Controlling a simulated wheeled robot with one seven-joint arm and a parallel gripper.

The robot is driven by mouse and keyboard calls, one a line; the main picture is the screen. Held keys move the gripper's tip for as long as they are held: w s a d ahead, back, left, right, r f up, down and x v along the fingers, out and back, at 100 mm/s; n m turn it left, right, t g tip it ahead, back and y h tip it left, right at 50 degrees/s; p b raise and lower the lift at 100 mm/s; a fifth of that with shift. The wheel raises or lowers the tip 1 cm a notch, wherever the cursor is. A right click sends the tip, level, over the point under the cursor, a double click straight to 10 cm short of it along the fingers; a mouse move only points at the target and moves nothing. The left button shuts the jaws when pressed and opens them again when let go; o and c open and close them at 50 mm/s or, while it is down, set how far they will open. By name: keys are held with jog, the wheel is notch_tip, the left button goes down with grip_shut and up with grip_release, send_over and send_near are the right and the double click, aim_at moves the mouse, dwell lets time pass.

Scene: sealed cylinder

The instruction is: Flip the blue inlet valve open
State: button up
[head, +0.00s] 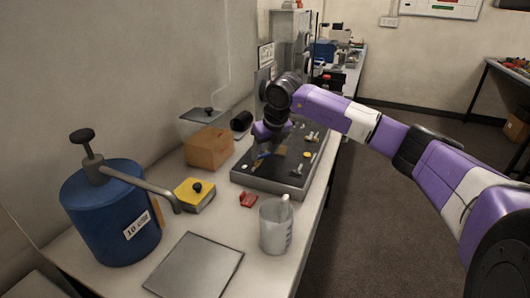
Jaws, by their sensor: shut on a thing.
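A dark panel box (270,185) with several small metal and yellow fittings sits on the bench. A small blue piece at its back left looks like the blue inlet valve (263,154); it is tiny and partly hidden. My gripper (262,152) points down over that part of the panel, at the blue piece, and is shut on it. The fingers are small and dark here, and the wrist covers part of the panel behind. The valve's exact angle cannot be made out.
A blue cylinder with a pump handle (110,225), a yellow box (194,196), a cardboard box (209,148), a red piece (248,200), a beaker (274,232) and a grey plate (195,266) stand on the bench (215,222). The floor at right is open.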

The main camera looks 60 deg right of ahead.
jog(key=n, duration=0.1)
jog(key=n+b, duration=0.1)
jog(key=n+y+b, duration=0.1)
jog(key=shift+w+d+n+t, duration=0.25)
jog(key=shift+d+n+t, duration=0.05)
jog(key=shift+d, duration=0.1)
jog(key=shift+w+d+n+y+b, duration=0.2)
jog(key=shift+n+y, duration=0.25)
jog(key=shift+n, duration=0.45)
jog(key=shift+w+a+n+y+b, duration=0.1)
jog(key=shift+n+y+b, duration=0.25)
jog(key=shift+n, duration=0.55)
jog(key=o, duration=1.4)
jog(key=shift+c, duration=0.2)
